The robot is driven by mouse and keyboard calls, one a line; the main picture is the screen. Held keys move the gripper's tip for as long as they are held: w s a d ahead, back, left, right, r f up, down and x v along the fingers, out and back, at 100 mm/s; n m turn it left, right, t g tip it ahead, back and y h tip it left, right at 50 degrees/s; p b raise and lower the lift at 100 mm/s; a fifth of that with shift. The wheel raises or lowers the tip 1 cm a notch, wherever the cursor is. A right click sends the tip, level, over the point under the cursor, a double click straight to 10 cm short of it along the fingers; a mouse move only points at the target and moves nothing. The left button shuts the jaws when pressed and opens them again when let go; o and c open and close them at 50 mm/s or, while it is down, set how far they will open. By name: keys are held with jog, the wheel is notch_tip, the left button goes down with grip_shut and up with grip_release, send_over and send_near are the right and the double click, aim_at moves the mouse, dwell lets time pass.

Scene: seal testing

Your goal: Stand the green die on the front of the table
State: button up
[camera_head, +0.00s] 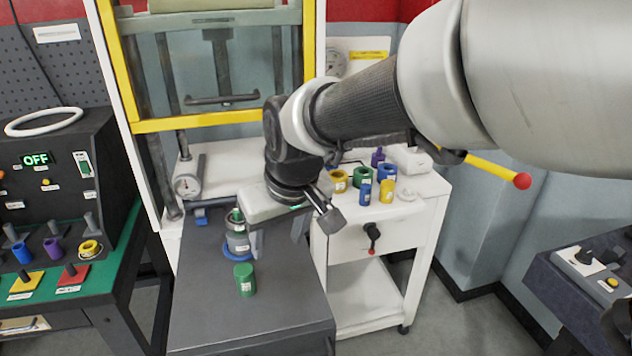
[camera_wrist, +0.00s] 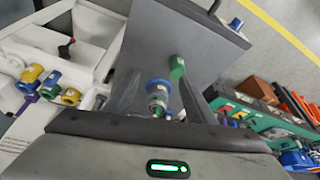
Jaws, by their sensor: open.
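The green die (camera_head: 245,280) is a small cylinder with a pale label. It stands upright on the front part of the dark grey table (camera_head: 215,325). It also shows in the wrist view (camera_wrist: 177,67). Behind it stands a silvery cylinder (camera_head: 238,240) on a blue ring (camera_head: 236,255), with a green piece at its top. My gripper (camera_head: 279,243) is open, to the right of the silvery cylinder and behind the green die, clear of the die. In the wrist view nothing shows gripped between the fingers, and the silvery cylinder (camera_wrist: 158,92) appears beyond them.
A white cart (camera_head: 345,245) at the right holds several blue, yellow, green and purple parts. A yellow-framed press (camera_head: 210,122) stands behind. A green-topped bench (camera_head: 70,300) with a control box (camera_head: 40,170) is at the left. The table front around the die is clear.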

jog(key=s+d+r+m+t+h, duration=0.1)
jog(key=s+d+m, duration=0.2)
jog(key=s+d, duration=0.3)
jog(key=s+d+r+m+h, duration=0.1)
jog(key=s+d+r+m, duration=0.1)
jog(key=s+d, duration=0.5)
jog(key=d+m, duration=0.1)
jog(key=d, duration=0.5)
jog(key=shift+d+r+t, duration=0.15)
jog(key=shift+d+t, duration=0.1)
jog(key=shift+t, duration=0.15)
